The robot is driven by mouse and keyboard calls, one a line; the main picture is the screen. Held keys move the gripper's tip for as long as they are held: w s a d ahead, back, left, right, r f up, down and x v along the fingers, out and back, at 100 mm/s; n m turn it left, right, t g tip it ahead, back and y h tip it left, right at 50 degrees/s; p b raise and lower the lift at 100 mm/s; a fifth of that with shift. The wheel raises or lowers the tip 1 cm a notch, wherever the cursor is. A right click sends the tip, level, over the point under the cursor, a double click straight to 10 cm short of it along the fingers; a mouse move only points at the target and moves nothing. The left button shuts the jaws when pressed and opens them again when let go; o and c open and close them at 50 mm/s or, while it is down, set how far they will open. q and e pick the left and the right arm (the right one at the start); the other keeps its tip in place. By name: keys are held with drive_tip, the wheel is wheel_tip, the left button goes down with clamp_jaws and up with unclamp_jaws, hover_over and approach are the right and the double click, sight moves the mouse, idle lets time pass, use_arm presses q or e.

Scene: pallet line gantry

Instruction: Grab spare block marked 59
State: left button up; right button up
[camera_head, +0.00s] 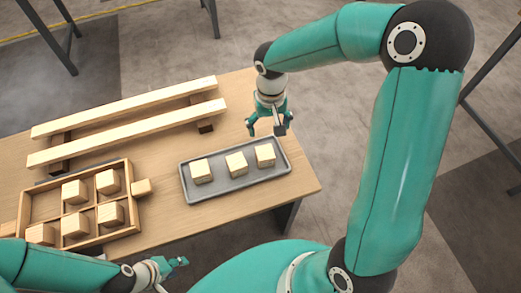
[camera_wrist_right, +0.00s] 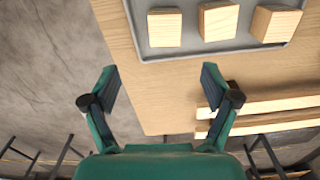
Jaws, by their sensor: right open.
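Three pale wooden blocks stand in a row on a grey tray (camera_head: 230,188): a left one (camera_head: 201,171), a middle one (camera_head: 236,163) and a right one (camera_head: 265,155). They also show at the top of the right wrist view (camera_wrist_right: 164,27). No number is legible on any of them. My right gripper (camera_head: 268,128) is open and empty, above the tray's far right edge, beyond the right block. Its spread fingers show in the wrist view (camera_wrist_right: 160,82), apart from the blocks.
A wooden crate (camera_head: 91,237) with compartments holds several blocks at the left. Two long pale beams (camera_head: 125,107) lie on dark supports behind it. The wooden table (camera_head: 300,186) is bare around the tray's right end.

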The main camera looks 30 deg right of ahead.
sight(265, 152)
wheel_tip(265, 152, down, 10)
drive_tip(key=shift+f, duration=0.15)
drive_tip(key=shift+w+a+f+p, duration=0.1)
drive_tip(key=shift+a+f+p, duration=0.15)
drive_tip(key=shift+f, duration=1.15)
drive_tip(key=shift+w+a+f+p, duration=0.1)
drive_tip(key=shift+f+p, duration=0.1)
drive_tip(key=shift+f, duration=1.15)
drive_tip(key=c, duration=1.3)
drive_tip(key=shift+o, duration=0.2)
drive_tip(key=shift+r, duration=0.1)
